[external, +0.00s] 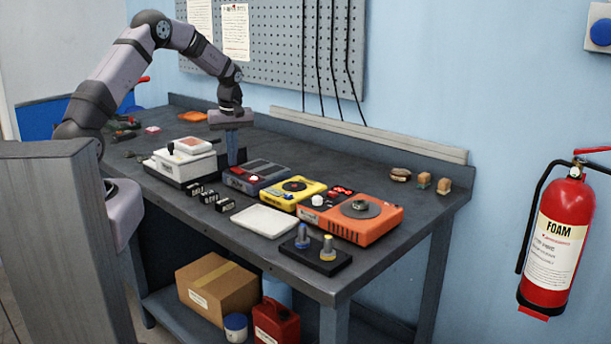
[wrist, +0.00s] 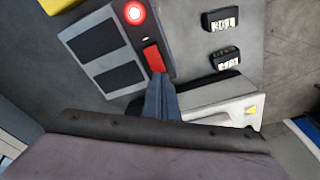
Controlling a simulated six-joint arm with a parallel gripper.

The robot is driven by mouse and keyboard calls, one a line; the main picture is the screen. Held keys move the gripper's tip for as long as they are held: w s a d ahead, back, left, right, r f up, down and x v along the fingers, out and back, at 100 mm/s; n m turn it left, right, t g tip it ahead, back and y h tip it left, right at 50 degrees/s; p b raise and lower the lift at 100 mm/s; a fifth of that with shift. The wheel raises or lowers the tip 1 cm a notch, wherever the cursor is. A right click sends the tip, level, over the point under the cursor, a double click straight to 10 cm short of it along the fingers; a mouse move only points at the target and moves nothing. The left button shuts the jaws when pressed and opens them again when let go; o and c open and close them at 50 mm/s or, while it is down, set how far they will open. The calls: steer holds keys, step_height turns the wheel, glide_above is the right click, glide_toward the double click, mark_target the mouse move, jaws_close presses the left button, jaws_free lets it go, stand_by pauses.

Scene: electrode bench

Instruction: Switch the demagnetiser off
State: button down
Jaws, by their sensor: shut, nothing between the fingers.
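The device that looks to be the demagnetiser is a flat grey box with two dark pads (wrist: 86,57). It has a round red lamp (wrist: 134,13), glowing, and a red rocker switch (wrist: 153,57). In the external view it appears as the dark blue-grey box (external: 256,177) beside the yellow device. My gripper (wrist: 159,78) is shut and empty, pointing down at the near end of the red switch. The fingertips overlap that end in the wrist view; I cannot tell whether they touch. In the external view my gripper (external: 232,160) is at the box's left end.
A white device (external: 184,163) stands left of the box. A yellow device (external: 292,192) and an orange one with a round plate (external: 350,216) stand to the right. Several small black blocks (external: 210,196) and a white pad (external: 265,221) lie in front. The bench behind is mostly clear.

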mark_target(233, 168)
steer(key=shift+f, duration=0.3)
steer(key=shift+r, duration=0.15)
steer(key=shift+r+p, duration=2.15)
steer(key=shift+r, duration=0.75)
